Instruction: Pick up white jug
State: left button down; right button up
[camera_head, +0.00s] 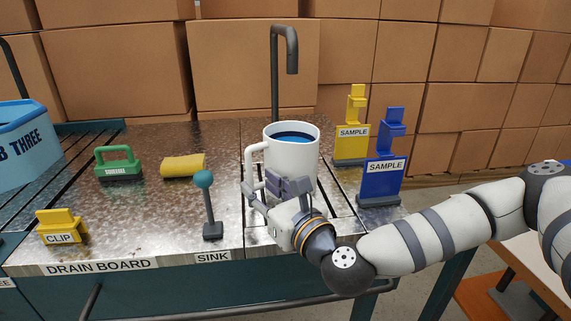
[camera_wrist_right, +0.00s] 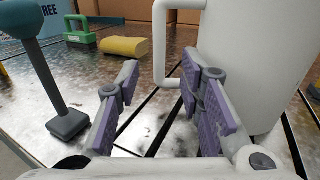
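The white jug (camera_head: 299,149) stands upright on the slatted sink area, with blue inside its top and its handle on the left side. It also shows in the right wrist view (camera_wrist_right: 252,62), with the handle (camera_wrist_right: 160,45) to the left of its body. My right gripper (camera_head: 270,188) is at the front of the jug, low near the handle. In the right wrist view its purple-padded fingers (camera_wrist_right: 155,95) are apart with nothing between them. The handle's lower end is just beyond the fingers. I cannot tell whether the right finger touches the jug. My left gripper is not in view.
A teal-knobbed lever (camera_head: 208,205) stands left of my right gripper. Blue (camera_head: 384,160) and yellow (camera_head: 352,125) sample stands are right of the jug. A grey faucet pipe (camera_head: 275,75) rises behind it. A yellow sponge (camera_head: 183,165) and green brush (camera_head: 118,162) lie left.

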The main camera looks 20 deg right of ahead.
aim_at(251, 176)
jog(key=w, duration=0.5)
jog(key=shift+a, duration=0.4)
grip_shut()
jog(key=shift+r, duration=0.15)
jog(key=shift+r, duration=0.1)
